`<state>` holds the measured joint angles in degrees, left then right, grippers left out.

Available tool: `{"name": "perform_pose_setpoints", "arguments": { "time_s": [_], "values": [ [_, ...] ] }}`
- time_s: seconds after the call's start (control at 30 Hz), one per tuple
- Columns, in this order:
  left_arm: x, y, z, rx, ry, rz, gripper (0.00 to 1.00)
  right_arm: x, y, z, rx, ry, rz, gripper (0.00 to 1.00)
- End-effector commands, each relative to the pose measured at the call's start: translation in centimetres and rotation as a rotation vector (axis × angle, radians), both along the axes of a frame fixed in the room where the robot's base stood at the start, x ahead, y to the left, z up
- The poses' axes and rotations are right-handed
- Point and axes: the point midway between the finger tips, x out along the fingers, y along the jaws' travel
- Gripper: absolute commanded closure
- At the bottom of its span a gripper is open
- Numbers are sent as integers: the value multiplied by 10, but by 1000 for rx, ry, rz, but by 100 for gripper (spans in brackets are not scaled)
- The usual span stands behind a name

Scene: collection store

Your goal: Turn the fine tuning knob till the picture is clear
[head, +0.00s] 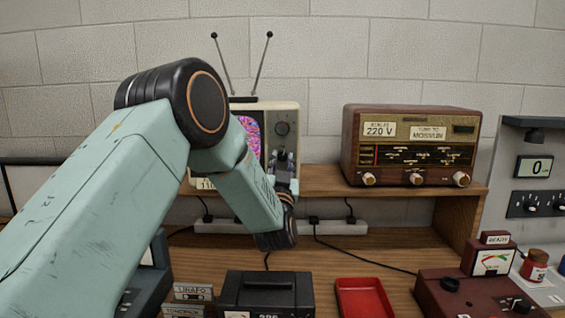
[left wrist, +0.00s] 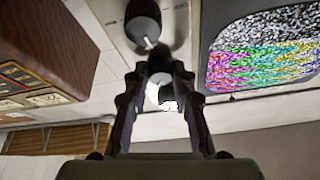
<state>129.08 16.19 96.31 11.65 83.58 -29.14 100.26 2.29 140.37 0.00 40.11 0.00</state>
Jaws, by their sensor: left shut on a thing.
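The television (head: 291,117) with two antennas stands on the wooden shelf, partly hidden behind my left arm. Its screen (head: 252,132) shows coloured noise; in the left wrist view the screen (left wrist: 265,65) shows grey static and slanted colour bands, with no clear picture. A larger dark knob (head: 282,128) sits on its front panel, and this knob also shows in the left wrist view (left wrist: 143,18). My left gripper (head: 283,160) is at the panel below that knob.
A brown radio (head: 410,130) stands right of the television on the shelf (head: 320,180). Below are a power strip (head: 335,227), a black box (head: 265,292), a red tray (head: 364,284) and a dark red meter (head: 490,285). Cables cross the bench.

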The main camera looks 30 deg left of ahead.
Motion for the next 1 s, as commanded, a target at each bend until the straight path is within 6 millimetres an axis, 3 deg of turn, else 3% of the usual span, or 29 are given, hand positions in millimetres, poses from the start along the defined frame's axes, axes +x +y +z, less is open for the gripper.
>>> {"name": "perform_pose_setpoints", "arguments": {
  "time_s": [0.27, 0.63, 1.0],
  "values": [
    [0, -1, 3, 16, 6, -4, 100, 0, 0, 2, 0, 0, 0, 72],
    [0, 1, 5, 242, 144, -3, 100, 0, 0, 29, 0, 0, 0, 72],
    [0, 0, 4, 270, 155, -3, 100, 0, 0, 29, 0, 0, 0, 72]
  ]
}}
